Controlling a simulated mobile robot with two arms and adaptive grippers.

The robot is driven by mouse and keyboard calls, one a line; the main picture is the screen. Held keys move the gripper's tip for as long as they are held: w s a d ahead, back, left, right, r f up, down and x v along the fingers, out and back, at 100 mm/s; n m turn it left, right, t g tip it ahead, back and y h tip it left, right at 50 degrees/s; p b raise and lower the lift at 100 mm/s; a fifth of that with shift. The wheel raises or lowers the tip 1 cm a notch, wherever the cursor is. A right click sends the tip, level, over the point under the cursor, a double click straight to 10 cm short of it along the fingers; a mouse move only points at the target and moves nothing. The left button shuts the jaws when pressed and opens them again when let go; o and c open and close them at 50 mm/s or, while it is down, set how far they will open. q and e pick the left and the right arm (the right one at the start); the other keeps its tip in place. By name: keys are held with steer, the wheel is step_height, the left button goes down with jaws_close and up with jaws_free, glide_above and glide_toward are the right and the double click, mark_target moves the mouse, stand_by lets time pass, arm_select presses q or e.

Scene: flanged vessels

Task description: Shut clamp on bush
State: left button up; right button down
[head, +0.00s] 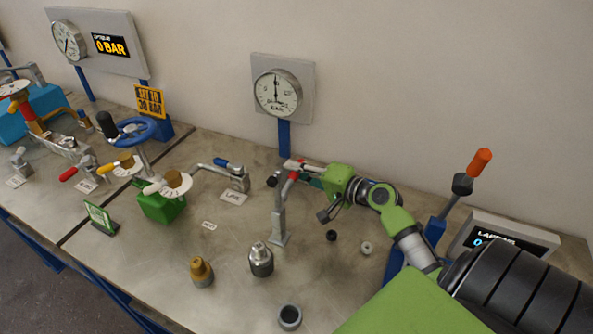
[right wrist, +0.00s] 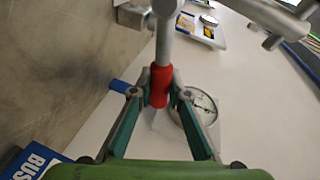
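The clamp (head: 279,222) stands on the bench as a grey upright post with a lever that has a red grip (head: 289,185). My right gripper (head: 298,173) reaches in from the right at this lever. In the right wrist view the red grip (right wrist: 160,86) lies between the two green fingers of my right gripper (right wrist: 160,92), whose tips close in on both its sides and look to touch it. A blue sign (right wrist: 38,163) reading "BUS" is cut off at the lower left there. I cannot tell which loose part is the bush. My left gripper is not in view.
A brass fitting (head: 202,272), a steel fitting (head: 261,260), a grey cup (head: 290,316), a black ring (head: 331,235) and a pale ring (head: 366,247) stand on the bench. A gauge (head: 278,93) is behind.

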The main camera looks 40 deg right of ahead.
mark_target(292, 174)
steer(key=r+n+b, duration=0.1)
steer(key=r+n+t+b, duration=0.1)
steer(key=b, duration=0.1)
steer(key=shift+s+a+r+n+h, duration=0.1)
steer(key=shift+s+a+n+h, duration=0.1)
steer(key=shift+a+n+h, duration=0.15)
steer(key=shift+s+a+r+n+t+b, duration=0.2)
steer(key=shift+a+r+n+t+b, duration=0.2)
steer(key=shift+r+n+b, duration=0.35)
steer(key=shift+s+a+r+n+t+b, duration=0.15)
steer(key=shift+a+r+n+t+b, duration=0.2)
steer(key=shift+r+n+b, duration=0.45)
steer(key=shift+f, duration=0.2)
steer(key=c, duration=1.9)
jaws_free()
step_height(292, 174, up, 10)
steer(key=shift+c, duration=0.3)
